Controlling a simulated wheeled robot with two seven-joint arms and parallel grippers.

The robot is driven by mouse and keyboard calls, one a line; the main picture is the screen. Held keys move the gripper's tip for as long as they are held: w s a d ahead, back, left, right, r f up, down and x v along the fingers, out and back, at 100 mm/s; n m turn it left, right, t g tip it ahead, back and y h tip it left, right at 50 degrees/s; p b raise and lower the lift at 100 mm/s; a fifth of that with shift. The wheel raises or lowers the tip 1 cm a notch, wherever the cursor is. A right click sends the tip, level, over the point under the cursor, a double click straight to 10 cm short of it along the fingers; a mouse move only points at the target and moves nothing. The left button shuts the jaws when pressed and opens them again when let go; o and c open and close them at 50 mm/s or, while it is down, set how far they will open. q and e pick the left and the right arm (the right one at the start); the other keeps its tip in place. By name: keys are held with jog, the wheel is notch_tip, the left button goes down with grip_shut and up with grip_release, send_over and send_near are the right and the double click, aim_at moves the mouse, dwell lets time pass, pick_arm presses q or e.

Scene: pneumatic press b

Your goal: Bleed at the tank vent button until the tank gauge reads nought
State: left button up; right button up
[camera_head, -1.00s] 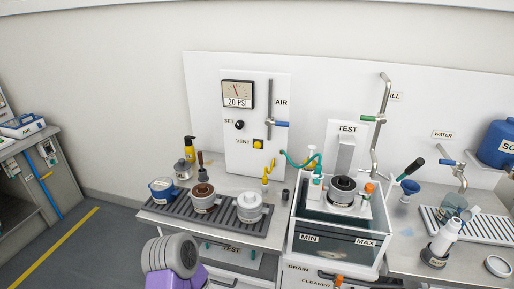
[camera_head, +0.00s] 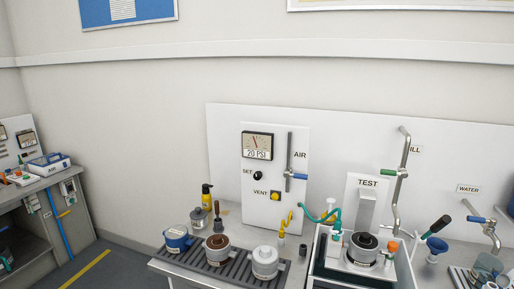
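The yellow vent button (camera_head: 275,196) sits on the white air panel (camera_head: 247,214), right of the word VENT. The blue-handled AIR valve (camera_head: 296,176) is on a vertical pipe at the panel's right. A tank labelled AIR is not clearly identifiable here. Neither of my grippers shows in this view.
A drip grate (camera_head: 225,266) on the bench holds several pots in front of the panel. A yellow bottle (camera_head: 207,197) stands behind them. A white test basin (camera_head: 404,272) with a green hose (camera_head: 318,216) is to the right. The floor at left is clear.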

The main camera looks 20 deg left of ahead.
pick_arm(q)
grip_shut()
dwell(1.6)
